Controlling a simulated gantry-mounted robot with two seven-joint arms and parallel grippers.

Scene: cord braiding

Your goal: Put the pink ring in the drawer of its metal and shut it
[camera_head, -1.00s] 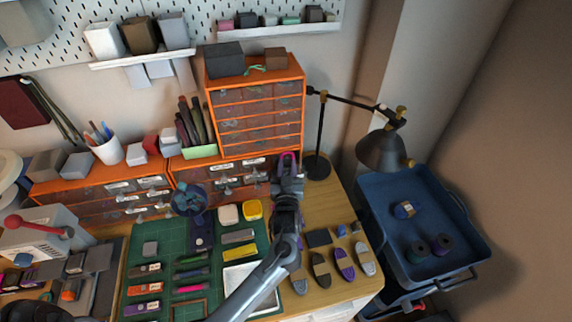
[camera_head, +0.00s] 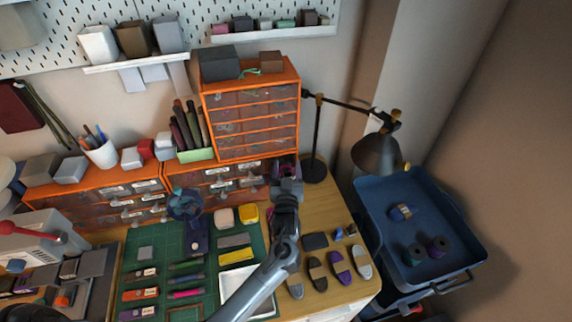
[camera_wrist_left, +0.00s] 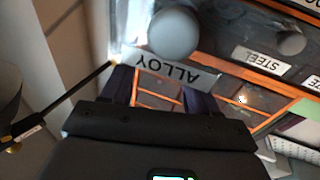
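My left gripper (camera_head: 285,168) is at the right end of the lower orange drawer cabinet, against its front. In the left wrist view its two dark fingers (camera_wrist_left: 162,95) are apart, with the label "ALLOY" (camera_wrist_left: 175,70) and a round grey knob (camera_wrist_left: 173,33) at their tips. I cannot tell whether the fingers touch the knob. I see nothing held. A drawer labelled "STEEL" (camera_wrist_left: 262,60) is beside it. A small pink patch (camera_head: 270,213) shows beside my left arm, but I cannot tell whether it is the pink ring. My right gripper is out of view.
A taller orange drawer unit (camera_head: 250,158) stands on the cabinet. A black lamp (camera_head: 376,152) stands to the right, close to my gripper. A green mat (camera_head: 150,252) with tools and a blue tray (camera_head: 445,200) with spools lie around. Several flat oval pieces lie on the wooden table.

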